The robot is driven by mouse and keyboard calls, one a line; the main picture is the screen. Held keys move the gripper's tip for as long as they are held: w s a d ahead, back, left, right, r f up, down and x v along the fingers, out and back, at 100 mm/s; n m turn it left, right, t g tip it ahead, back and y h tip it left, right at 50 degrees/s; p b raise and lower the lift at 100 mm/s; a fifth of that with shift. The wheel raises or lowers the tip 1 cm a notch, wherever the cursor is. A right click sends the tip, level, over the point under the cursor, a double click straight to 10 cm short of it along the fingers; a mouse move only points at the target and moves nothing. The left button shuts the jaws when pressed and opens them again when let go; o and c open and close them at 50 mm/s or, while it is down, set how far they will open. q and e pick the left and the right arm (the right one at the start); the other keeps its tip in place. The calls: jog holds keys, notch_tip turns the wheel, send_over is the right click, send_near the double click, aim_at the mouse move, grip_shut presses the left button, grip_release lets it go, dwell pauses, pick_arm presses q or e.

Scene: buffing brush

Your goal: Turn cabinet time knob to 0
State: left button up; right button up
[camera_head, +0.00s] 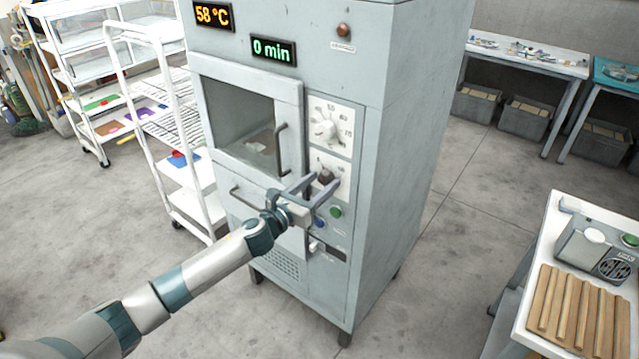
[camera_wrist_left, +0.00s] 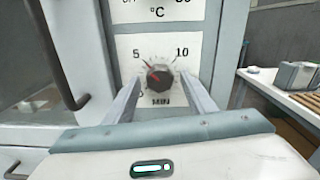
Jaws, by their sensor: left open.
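The grey cabinet (camera_head: 400,140) stands in the middle of the head view. Its green display (camera_head: 272,51) reads 0 min and its orange display (camera_head: 212,15) reads 58 °C. The dark time knob (camera_head: 325,176) is on the lower white dial plate; in the left wrist view the knob (camera_wrist_left: 159,77) sits above the letters MIN. Its red pointer mark is toward the upper left. My left gripper (camera_head: 317,190) is open in front of it; in the wrist view its fingers (camera_wrist_left: 160,92) are on either side of the knob. I cannot tell whether they touch it. My right gripper is not in view.
The white temperature knob (camera_head: 323,130) is just above. A door handle (camera_head: 281,148) is to the left, and a green button (camera_head: 336,212) and a blue button (camera_head: 320,223) are below. A white cart (camera_head: 165,110) stands left and a table with wooden sticks (camera_head: 575,310) right.

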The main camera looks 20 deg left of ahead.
pick_arm(q)
jog(key=shift+c, duration=0.6)
jog(key=c, duration=0.9)
jog(key=shift+n, duration=0.5)
jog(key=n, duration=0.4)
jog(key=n+p, duration=0.1)
jog(key=n, duration=0.3)
jog(key=shift+r, duration=0.1)
jog(key=n, duration=0.5)
jog(key=shift+p, duration=0.3)
jog(key=shift+n, duration=2.1)
